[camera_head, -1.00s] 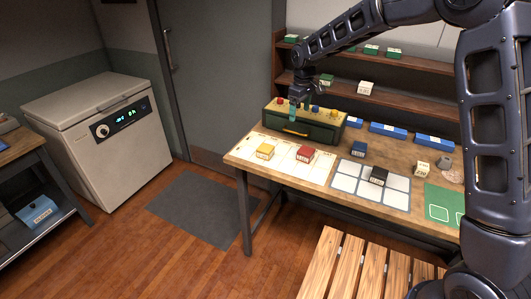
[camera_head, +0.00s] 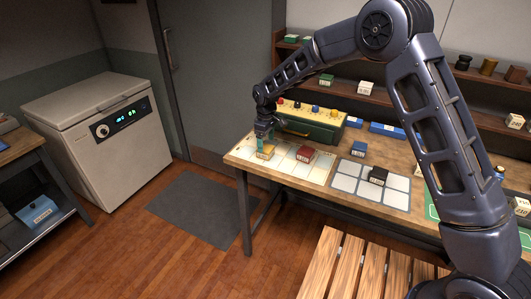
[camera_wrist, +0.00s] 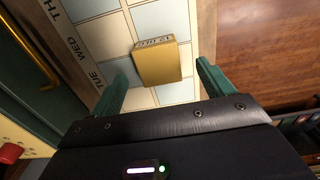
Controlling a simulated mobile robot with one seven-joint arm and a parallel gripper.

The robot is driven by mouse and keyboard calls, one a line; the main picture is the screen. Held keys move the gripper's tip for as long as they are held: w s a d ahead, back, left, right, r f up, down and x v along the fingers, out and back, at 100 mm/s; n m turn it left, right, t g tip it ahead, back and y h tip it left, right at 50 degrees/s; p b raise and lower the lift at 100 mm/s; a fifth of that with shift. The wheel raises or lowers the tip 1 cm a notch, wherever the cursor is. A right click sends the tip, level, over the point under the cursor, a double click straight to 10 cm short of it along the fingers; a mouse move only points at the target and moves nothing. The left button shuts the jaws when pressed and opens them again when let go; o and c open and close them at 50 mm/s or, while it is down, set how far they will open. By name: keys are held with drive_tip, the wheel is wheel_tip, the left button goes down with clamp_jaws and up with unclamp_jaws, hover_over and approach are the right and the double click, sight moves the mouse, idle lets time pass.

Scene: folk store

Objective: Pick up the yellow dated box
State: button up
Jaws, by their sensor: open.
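The yellow dated box (camera_wrist: 158,63) lies on a gridded calendar sheet (camera_wrist: 100,37) in the wrist view, with printed lettering on its far edge. In the head view the yellow box (camera_head: 266,152) is at the left end of the workbench, partly covered by my gripper. My gripper (camera_wrist: 165,85) is open, its two green fingers on either side of the near end of the box and apart from it. In the head view my gripper (camera_head: 264,143) hangs just above the box. The exact height above it is hard to tell.
A red box (camera_head: 305,153) sits right of the yellow one. A black box (camera_head: 378,176) lies on a grey-white grid mat. A green case with coloured knobs (camera_head: 310,123) stands behind. A blue box (camera_head: 359,149) is further right. Open floor lies left of the bench.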

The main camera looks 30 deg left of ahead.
sight(266, 147)
drive_tip(key=shift+w+a+f, duration=0.1)
drive_tip(key=shift+a+f, duration=0.05)
drive_tip(key=shift+f, duration=2.6)
drive_tip(key=c, duration=1.1)
